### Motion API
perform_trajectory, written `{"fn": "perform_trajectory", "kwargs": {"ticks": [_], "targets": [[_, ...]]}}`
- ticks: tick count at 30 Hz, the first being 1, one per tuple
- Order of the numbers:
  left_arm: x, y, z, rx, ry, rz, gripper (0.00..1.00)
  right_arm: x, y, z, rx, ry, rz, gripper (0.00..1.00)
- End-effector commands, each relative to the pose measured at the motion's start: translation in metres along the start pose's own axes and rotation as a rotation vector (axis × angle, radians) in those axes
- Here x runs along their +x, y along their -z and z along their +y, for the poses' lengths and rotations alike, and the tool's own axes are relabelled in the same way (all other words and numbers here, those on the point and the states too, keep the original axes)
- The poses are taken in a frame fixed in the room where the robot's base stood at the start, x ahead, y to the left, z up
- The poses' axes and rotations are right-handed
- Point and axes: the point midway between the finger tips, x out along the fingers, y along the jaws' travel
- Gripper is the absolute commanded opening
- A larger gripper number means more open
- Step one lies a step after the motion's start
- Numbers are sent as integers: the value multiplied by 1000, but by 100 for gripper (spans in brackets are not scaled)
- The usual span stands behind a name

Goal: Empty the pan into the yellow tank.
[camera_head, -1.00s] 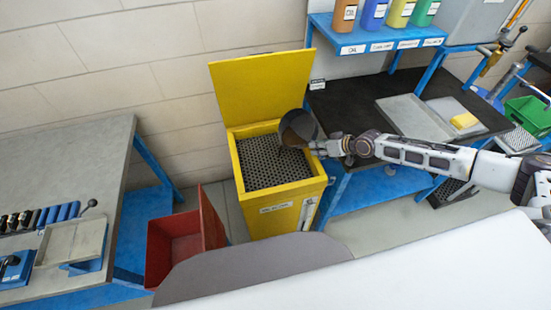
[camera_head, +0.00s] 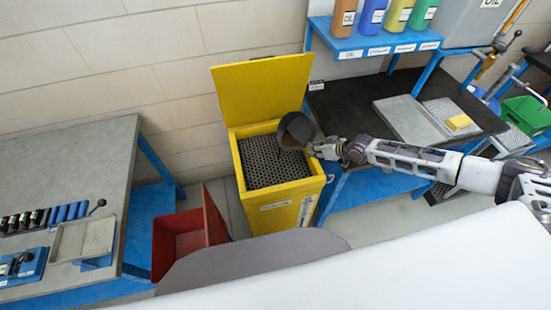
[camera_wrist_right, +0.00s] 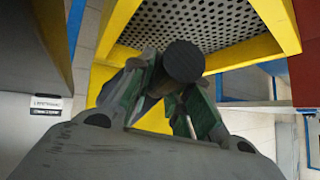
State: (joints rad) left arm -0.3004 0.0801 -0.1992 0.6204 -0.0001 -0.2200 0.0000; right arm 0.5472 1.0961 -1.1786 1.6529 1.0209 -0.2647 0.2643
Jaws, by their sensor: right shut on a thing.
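The yellow tank (camera_head: 283,215) stands on the floor in the middle of the head view with its lid (camera_head: 262,88) raised. A dark perforated grate (camera_head: 270,165) lies inside its top rim. The dark grey pan (camera_head: 302,126) is tilted steeply over the tank's right part, and its brownish inside shows. A thin dark streak seems to hang below its lower edge. My right gripper (camera_head: 318,150) is shut on the pan's handle, at the tank's right rim. In the right wrist view, the dark round handle end (camera_wrist_right: 183,62) sits between its fingers. My left gripper is not in view.
A red bin (camera_head: 180,248) stands left of the tank, beside a grey workbench (camera_head: 75,180). A dark-topped blue bench (camera_head: 350,110) with a tray and yellow sponge (camera_head: 459,121) is at the right. Bottles (camera_head: 372,16) stand on a blue shelf above it.

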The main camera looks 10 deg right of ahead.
Motion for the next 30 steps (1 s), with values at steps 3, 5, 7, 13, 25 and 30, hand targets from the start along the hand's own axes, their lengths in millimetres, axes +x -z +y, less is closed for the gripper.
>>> {"fn": "perform_trajectory", "kwargs": {"ticks": [3,5,7,13,25,30], "targets": [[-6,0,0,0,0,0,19,-1,4,-1,-8,-7,5,0],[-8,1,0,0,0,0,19,-1,3,-2,-13,-11,3,0],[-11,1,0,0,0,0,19,-1,3,-2,-18,-17,3,0],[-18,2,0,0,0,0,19,-1,2,-3,-32,-32,4,0],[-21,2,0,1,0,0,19,2,1,-6,-66,-62,5,0],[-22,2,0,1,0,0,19,2,0,-7,-80,-77,4,0]]}}
